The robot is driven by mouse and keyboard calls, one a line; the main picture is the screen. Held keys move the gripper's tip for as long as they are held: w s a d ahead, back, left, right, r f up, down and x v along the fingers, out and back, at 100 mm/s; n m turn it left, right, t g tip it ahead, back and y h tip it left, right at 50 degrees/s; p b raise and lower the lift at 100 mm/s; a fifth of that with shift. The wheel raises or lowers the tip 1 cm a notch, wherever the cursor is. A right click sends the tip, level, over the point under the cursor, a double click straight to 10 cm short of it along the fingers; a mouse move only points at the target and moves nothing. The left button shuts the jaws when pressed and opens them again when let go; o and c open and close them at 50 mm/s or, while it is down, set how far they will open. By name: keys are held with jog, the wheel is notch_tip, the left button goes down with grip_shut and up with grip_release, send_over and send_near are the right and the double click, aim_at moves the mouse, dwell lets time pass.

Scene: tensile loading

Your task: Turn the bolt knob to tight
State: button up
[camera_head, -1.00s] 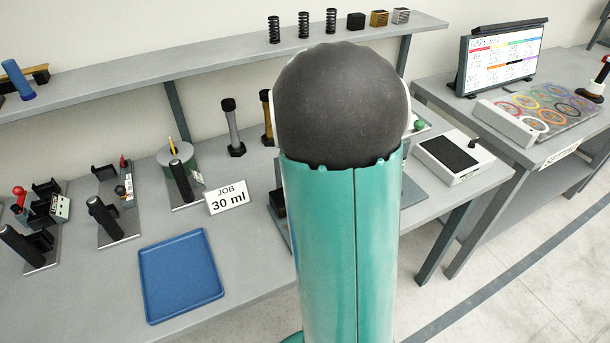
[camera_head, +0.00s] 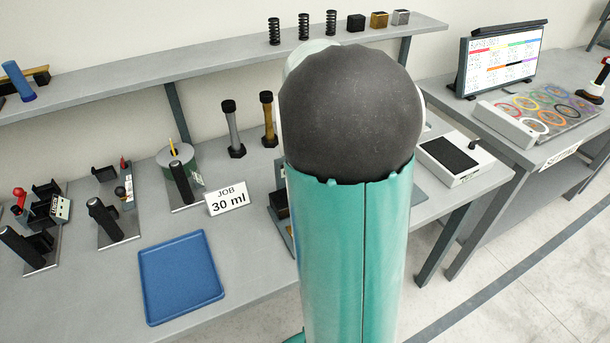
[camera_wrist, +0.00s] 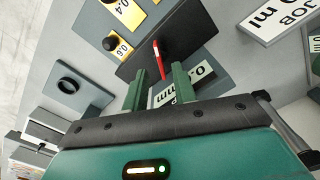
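My gripper (camera_wrist: 160,80) shows in the wrist view as two green fingers with a gap between them, and nothing is seen held in it. Beyond the fingertips is a dark plate (camera_wrist: 190,35) with a thin red bar (camera_wrist: 156,55) standing out in line with the gap. I cannot tell whether the fingers touch either one. A black round knob (camera_wrist: 110,43) sits by a yellow 0.6 label, left of the fingers. Which part is the bolt knob I cannot tell. In the head view my own arm hides the gripper and most of the fixture (camera_head: 279,204).
The JOB 30 ml card (camera_head: 227,197) stands on the bench beside a blue tray (camera_head: 181,278). Two upright bolts, grey (camera_head: 233,130) and brass (camera_head: 268,120), stand behind. A white device with a dark panel (camera_head: 453,158) sits to the right. The wrist view shows a grey block with a black ring (camera_wrist: 68,85).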

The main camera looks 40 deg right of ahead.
notch_tip(320, 180, up, 11)
jog(key=shift+f, duration=0.2)
dwell(0.5)
jog(key=s+a+n+t, duration=0.2)
jog(key=s+a+n, duration=0.2)
jog(key=a, duration=0.9)
jog(key=s+a+n+t, duration=0.3)
jog(key=s+a+n, duration=0.2)
jog(key=a, duration=0.9)
jog(key=shift+s+f+t, duration=0.15)
jog(key=shift+s+t, duration=0.15)
jog(key=shift+s, duration=0.8)
jog(key=shift+a, duration=0.1)
